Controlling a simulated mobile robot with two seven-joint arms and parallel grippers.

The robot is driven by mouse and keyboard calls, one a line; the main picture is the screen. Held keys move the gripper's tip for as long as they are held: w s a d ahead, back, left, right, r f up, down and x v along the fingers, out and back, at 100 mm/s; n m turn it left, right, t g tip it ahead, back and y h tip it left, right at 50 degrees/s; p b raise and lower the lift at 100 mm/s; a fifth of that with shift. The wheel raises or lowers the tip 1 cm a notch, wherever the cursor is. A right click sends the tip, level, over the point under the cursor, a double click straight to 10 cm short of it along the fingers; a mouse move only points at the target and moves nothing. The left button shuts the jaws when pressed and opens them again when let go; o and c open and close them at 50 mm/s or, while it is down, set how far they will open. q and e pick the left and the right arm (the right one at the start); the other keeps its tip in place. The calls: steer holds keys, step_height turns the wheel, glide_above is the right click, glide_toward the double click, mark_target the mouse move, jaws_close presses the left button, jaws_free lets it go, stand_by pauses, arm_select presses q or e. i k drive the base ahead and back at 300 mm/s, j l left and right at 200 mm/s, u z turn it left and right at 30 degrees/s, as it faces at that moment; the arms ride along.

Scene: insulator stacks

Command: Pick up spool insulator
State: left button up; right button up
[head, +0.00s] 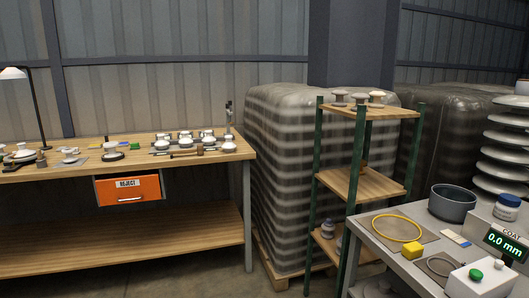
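Three small spool-shaped pieces stand on the top board of a green-posted wooden rack. They are a greyish one (339,97) at left, a second (359,99) in the middle and a tan-topped one (376,97) at right. Which of these is the spool insulator I cannot tell for sure. Several white insulators (208,136) stand on the wooden workbench (100,145) at left, too small to make out their type. A brownish piece (364,168) is partly visible on the rack's middle board. Neither of my grippers is in view.
An orange reject bin (128,189) hangs under the workbench. A grey table (390,255) at lower right holds a dark bowl (453,203), a yellow ring (398,228), a yellow block (413,251) and a gauge reading 0.0 mm (505,243). Wrapped pallets (280,170) stand behind the rack.

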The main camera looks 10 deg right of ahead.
mark_target(339, 94)
steer(key=i+z, duration=0.25)
steer(key=i, duration=0.15)
steer(key=i+j+z, duration=0.2)
steer(key=i, duration=0.2)
steer(key=i+j+z, duration=0.25)
steer(key=i+l, duration=0.1)
